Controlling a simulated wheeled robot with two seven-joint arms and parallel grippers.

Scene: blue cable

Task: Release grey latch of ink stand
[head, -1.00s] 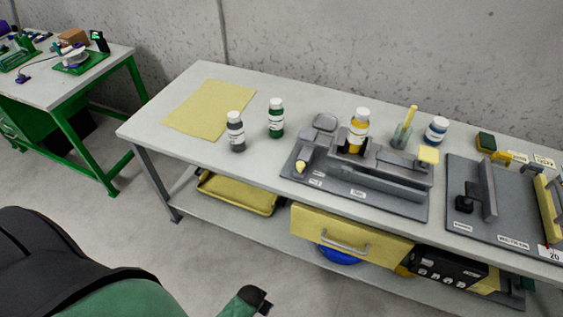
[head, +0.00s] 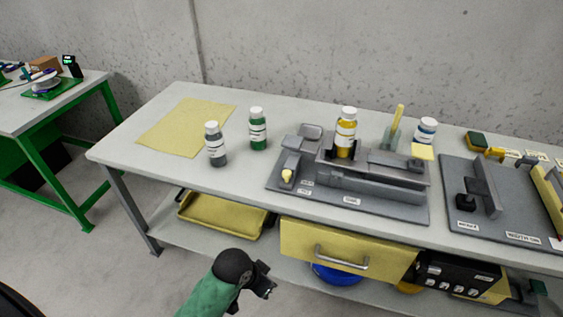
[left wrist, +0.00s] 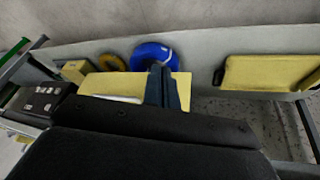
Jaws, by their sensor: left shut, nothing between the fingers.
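The grey ink stand (head: 374,205) sits on the workbench in the head view. A yellow ink bottle with a white cap (head: 346,133) stands upright in it. A flat grey piece (head: 395,160) lies on top of the stand, right of the bottle. It may be the latch, but I cannot tell for sure. A small part with a yellow tip (head: 287,175) is at the stand's left. My left gripper (head: 268,283) is shut and empty, in front of the bench and below its top. Its closed fingers show in the left wrist view (left wrist: 162,86). My right gripper is not in view.
A grey bottle (head: 216,145) and a green bottle (head: 258,129) stand left of the stand. A yellow drawer (head: 345,250) juts below the benchtop near my left gripper. A yellow tray (head: 222,215) is on the lower shelf. A second grey fixture (head: 500,205) stands right.

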